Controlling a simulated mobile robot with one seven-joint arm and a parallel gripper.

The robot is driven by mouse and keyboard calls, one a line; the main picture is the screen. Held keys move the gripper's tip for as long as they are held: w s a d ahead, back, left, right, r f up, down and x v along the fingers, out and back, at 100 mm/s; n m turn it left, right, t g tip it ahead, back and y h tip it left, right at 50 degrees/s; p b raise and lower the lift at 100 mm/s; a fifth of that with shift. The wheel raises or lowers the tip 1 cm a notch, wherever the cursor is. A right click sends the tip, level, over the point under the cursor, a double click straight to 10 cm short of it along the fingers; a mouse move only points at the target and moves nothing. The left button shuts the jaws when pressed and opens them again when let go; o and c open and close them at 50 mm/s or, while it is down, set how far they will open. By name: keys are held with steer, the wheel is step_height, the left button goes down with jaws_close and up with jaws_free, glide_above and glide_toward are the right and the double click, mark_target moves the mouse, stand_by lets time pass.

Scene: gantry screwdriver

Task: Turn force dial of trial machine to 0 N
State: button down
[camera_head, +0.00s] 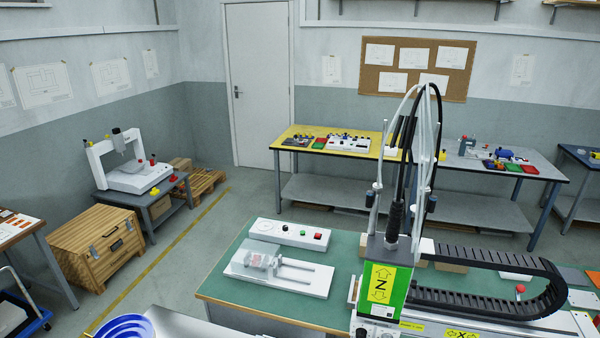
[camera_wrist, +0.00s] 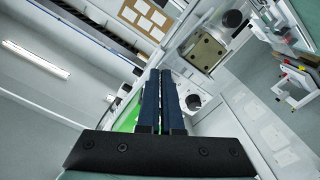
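I cannot tell for sure which unit is the trial machine or make out a force dial marked in N. A white control box (camera_head: 290,234) with a few small knobs and buttons, one red, lies on the green table. In front of it is a white fixture (camera_head: 279,273) with a clear cover and two rails. My gripper (camera_wrist: 160,73) shows in the wrist view as two dark blue fingers close together, with nothing seen between them. Past the tips is a white unit with a beige plate (camera_wrist: 207,52) and a round grey part (camera_wrist: 193,101). The head view does not clearly show my gripper.
A gantry head with a green Z panel (camera_head: 381,287) and tall looped cables stands on the green table (camera_head: 232,277). A black cable chain (camera_head: 490,300) curves to its right. A white framed machine (camera_head: 135,175) stands at the left wall.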

steer(key=shift+w+r, duration=0.1)
steer(key=shift+r, duration=0.3)
steer(key=f+p+v, duration=0.1)
steer(key=p+v, duration=0.1)
steer(key=v, duration=0.4)
steer(key=shift+s+d, duration=0.2)
steer(key=shift+d, duration=0.1)
